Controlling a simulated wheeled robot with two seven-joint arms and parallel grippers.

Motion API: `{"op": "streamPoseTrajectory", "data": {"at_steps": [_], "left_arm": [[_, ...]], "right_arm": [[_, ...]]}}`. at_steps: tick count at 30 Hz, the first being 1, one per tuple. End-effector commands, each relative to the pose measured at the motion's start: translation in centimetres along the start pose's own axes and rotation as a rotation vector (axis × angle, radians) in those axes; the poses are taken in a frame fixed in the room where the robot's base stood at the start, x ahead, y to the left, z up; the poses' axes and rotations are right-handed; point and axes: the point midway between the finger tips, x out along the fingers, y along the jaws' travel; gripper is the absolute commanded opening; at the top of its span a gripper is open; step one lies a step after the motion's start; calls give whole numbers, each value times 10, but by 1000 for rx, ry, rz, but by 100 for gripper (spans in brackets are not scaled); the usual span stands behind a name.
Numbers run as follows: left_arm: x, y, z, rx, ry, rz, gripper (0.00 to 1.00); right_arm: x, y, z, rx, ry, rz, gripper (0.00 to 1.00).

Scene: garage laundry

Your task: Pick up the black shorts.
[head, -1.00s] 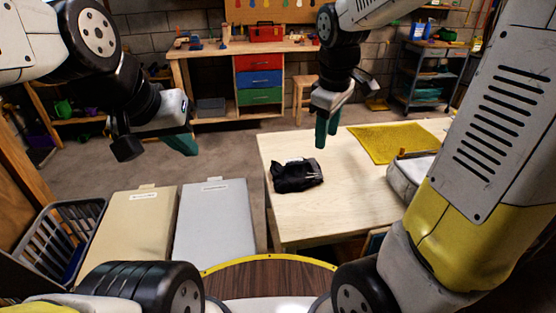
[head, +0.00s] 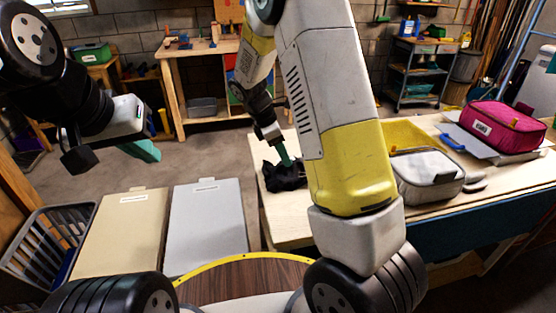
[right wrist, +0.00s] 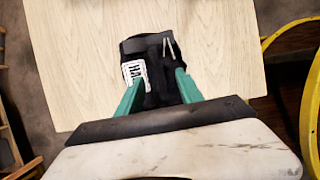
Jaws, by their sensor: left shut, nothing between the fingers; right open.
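The black shorts (head: 283,180) lie crumpled near the left edge of the wooden table, partly hidden by my right arm in the head view. In the right wrist view the shorts (right wrist: 158,58) show a white lettered label and pale drawstring ends. My right gripper (head: 284,156) is low at the shorts. In the right wrist view its green fingers (right wrist: 159,78) are apart, with black cloth between them; whether they touch it, I cannot tell. My left gripper (head: 150,152) is shut and empty, above the floor at the left, well away from the table.
Two lidded bins, beige (head: 124,228) and grey (head: 208,225), stand left of the table beside a laundry basket (head: 42,243).

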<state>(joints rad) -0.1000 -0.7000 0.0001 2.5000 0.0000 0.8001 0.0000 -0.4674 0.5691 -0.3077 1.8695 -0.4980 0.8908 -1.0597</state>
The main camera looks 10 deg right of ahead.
Motion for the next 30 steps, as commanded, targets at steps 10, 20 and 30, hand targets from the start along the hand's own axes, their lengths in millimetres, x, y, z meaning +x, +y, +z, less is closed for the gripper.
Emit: {"op": "streamPoseTrajectory", "data": {"at_steps": [10, 20, 30], "left_arm": [[0, 0, 0, 0, 0, 0, 0], [0, 0, 0, 0, 0, 0, 0], [0, 0, 0, 0, 0, 0, 0]], "right_arm": [[28, 2, 1, 1, 1, 1, 44], [28, 1, 1, 1, 1, 1, 4], [28, 1, 1, 1, 1, 1, 0]]}}
